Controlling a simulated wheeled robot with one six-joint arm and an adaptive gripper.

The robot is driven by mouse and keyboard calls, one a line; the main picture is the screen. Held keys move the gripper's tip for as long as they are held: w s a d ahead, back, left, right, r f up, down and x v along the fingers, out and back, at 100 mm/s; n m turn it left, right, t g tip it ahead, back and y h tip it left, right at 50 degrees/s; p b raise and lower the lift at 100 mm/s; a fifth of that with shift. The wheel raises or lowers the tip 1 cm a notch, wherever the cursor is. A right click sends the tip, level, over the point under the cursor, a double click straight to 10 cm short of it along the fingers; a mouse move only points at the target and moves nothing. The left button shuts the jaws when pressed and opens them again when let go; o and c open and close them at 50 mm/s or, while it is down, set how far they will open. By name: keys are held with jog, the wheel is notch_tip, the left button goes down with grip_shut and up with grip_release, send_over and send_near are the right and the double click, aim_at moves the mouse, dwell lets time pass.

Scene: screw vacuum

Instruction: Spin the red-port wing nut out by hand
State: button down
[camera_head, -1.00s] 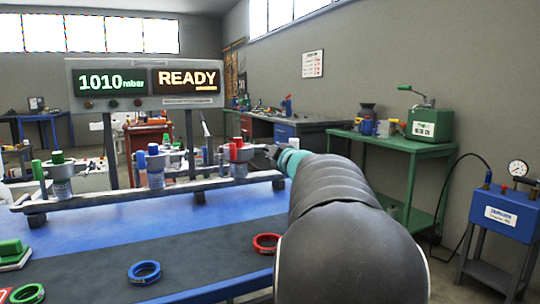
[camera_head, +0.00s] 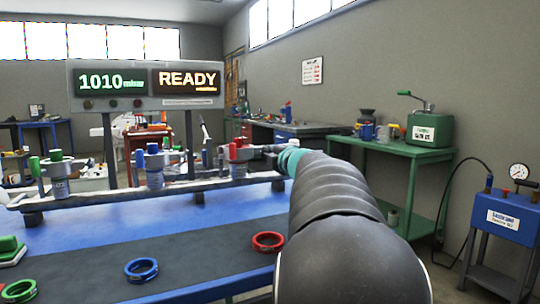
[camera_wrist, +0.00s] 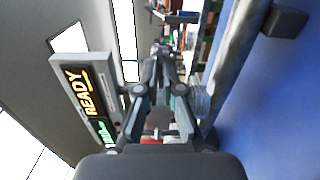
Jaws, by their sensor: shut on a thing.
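The red port (camera_head: 238,171) stands on the grey rail, a ribbed metal cylinder with red parts (camera_head: 236,152) on top. My gripper (camera_head: 262,150) comes in from the right at the height of the port's top, beside the red parts. In the wrist view my gripper (camera_wrist: 160,58) has its jaws drawn together on something small at the port. The wing nut itself is hidden by the fingers, and I cannot make out its turn or thread.
Blue (camera_head: 154,169) and green (camera_head: 59,177) ports stand to the left on the same rail. Red (camera_head: 268,249), blue (camera_head: 141,277) and green (camera_head: 20,296) rings lie on the dark mat in front. A display (camera_head: 147,84) reading 1010 mbar and READY stands behind.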

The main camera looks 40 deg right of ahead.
jog(key=shift+r, duration=0.1)
dwell(0.3)
jog(key=c, duration=1.3)
grip_release()
jog(key=shift+w, duration=0.1)
jog(key=v, duration=1.2)
